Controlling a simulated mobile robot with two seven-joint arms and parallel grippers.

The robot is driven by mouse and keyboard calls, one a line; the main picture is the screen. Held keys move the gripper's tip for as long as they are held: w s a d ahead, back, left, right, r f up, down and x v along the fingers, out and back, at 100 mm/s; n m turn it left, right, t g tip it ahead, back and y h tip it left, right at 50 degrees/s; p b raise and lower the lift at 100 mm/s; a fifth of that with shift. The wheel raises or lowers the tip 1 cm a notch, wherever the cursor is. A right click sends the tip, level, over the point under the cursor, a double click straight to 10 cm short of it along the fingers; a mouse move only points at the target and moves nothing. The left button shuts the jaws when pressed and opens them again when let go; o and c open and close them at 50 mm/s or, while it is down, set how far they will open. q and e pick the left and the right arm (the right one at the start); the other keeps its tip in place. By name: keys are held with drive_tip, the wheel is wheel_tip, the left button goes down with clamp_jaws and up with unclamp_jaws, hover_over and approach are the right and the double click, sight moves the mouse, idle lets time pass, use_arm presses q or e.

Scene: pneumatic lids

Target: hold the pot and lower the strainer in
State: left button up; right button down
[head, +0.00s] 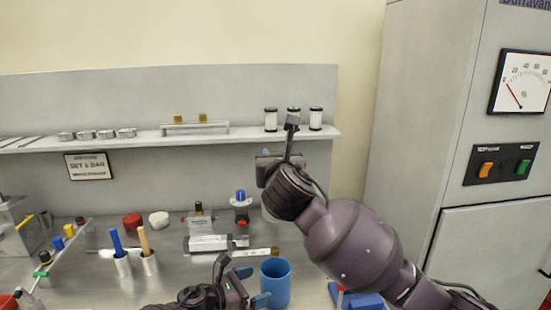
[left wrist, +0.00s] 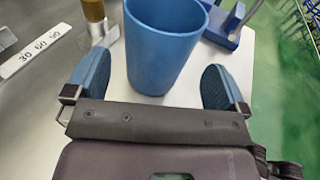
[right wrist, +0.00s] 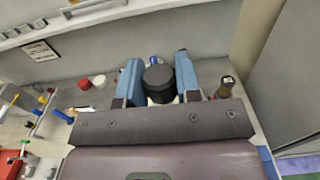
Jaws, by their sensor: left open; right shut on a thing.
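The pot, an open blue cup (head: 275,283), stands upright on the bench at the lower middle of the head view. My left gripper (head: 252,286) is open at the pot's near left side. In the left wrist view, the pot (left wrist: 160,45) stands between and slightly beyond the spread blue fingers, with a gap on both sides. My right gripper (right wrist: 157,68) is shut on a piece with a round black top (right wrist: 160,80) and a pale lower part, apparently the strainer. In the head view it is raised above the bench, behind the pot; my wrist hides most of the piece.
A shelf (head: 160,138) with jars (head: 316,118) runs along the back wall. Holders with blue and tan handles (head: 145,245), a white block (head: 208,243) and a marked strip (head: 252,254) lie left of the pot. A blue block (head: 360,301) lies to its right. A grey cabinet (head: 425,130) stands right.

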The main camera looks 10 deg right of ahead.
sight(266, 215)
use_arm(q)
drive_tip(key=shift+x, duration=2.7)
drive_tip(key=shift+b, duration=0.7)
use_arm(e)
drive_tip(key=shift+f, duration=0.55)
use_arm(q)
drive_tip(key=c, duration=0.6)
drive_tip(key=shift+f, duration=0.2)
use_arm(e)
drive_tip(key=shift+f, duration=0.15)
wheel_tip(266, 215, down, 11)
drive_tip(key=shift+r, duration=0.2)
